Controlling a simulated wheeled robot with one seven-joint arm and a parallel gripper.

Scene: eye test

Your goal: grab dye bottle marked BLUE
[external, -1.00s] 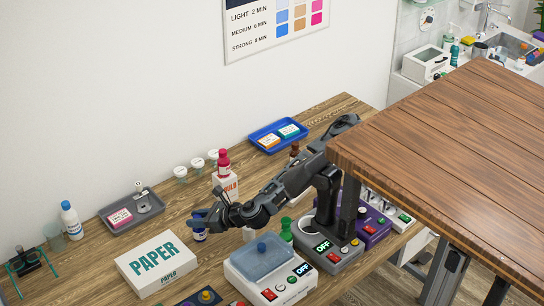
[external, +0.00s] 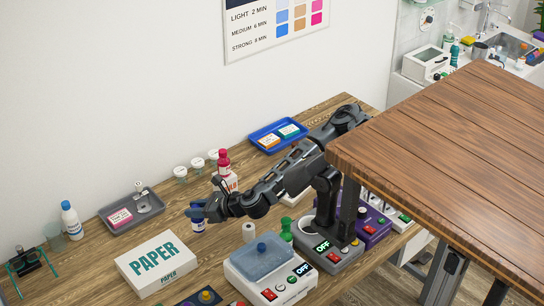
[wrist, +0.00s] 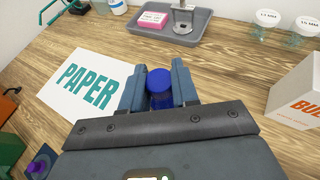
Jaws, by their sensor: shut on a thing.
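A bottle with a dark blue cap (wrist: 159,80) stands between my gripper's fingers in the wrist view. In the external view the same bottle (external: 198,226) shows a blue body and a small pale label that is too small to read. My gripper (wrist: 159,72) is shut on it, one finger on each side of the cap. In the external view my gripper (external: 206,211) reaches left over the bench, behind the PAPER box. The bottle's lower part is hidden in the wrist view, and I cannot tell whether its base touches the bench.
A white PAPER box (external: 157,263) lies in front and left. A red-capped bottle (external: 224,163) and a box with red letters (wrist: 297,92) stand to the right. A grey tray (external: 113,222) lies behind left. A scale-like device (external: 262,262) stands front right.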

